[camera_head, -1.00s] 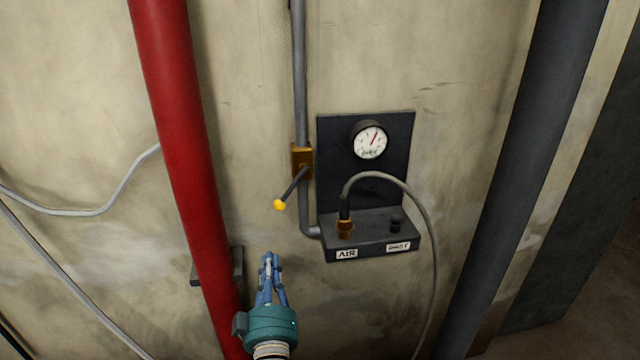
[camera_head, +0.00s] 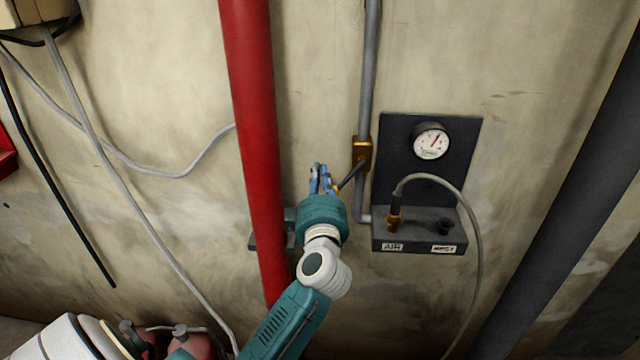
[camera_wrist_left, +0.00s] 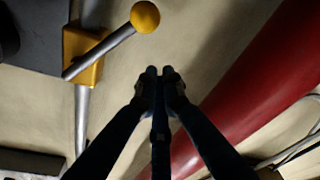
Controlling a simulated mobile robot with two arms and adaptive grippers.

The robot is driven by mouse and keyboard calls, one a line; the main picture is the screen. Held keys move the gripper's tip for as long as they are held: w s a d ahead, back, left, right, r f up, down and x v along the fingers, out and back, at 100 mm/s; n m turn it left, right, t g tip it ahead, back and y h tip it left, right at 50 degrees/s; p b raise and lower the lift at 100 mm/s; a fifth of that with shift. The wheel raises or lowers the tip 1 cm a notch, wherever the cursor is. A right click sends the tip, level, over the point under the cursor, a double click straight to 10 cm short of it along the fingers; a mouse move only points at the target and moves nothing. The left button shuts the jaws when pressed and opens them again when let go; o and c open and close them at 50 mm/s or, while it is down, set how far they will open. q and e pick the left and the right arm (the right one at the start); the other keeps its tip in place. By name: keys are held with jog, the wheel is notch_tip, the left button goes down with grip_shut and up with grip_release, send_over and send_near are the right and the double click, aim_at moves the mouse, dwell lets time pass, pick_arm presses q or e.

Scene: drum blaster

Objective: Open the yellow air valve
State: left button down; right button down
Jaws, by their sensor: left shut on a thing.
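The air valve is a yellow-brass block (camera_head: 362,148) on a grey vertical pipe. Its grey lever (camera_head: 354,172) slants down and left toward my left gripper (camera_head: 320,168). In the left wrist view the valve block (camera_wrist_left: 84,55) is at upper left, and the lever ends in a round yellow knob (camera_wrist_left: 145,17). My left gripper's dark fingers (camera_wrist_left: 160,75) are together, with nothing visible between the tips. The knob shows beside and above the fingertips in that view; contact elsewhere on the gripper cannot be told. In the head view the gripper partly hides the knob. My right gripper is not in view.
A thick red pipe (camera_head: 252,130) runs just left of my gripper. A dark panel with a gauge (camera_head: 431,141) and a box labelled AIR (camera_head: 393,247) stands right of the valve. A grey hose (camera_head: 476,240) loops from the box. Wall cables hang at left.

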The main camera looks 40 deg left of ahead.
aim_at(349, 177)
pick_arm(q)
jog(key=d+f, duration=0.2)
jog(key=d, duration=0.1)
jog(key=shift+w+d+f, duration=0.15)
jog(key=shift+w+f, duration=0.05)
jog(key=shift+w, duration=0.2)
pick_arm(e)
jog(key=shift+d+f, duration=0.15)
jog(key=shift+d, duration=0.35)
pick_arm(q)
jog(key=shift+d+f, duration=0.1)
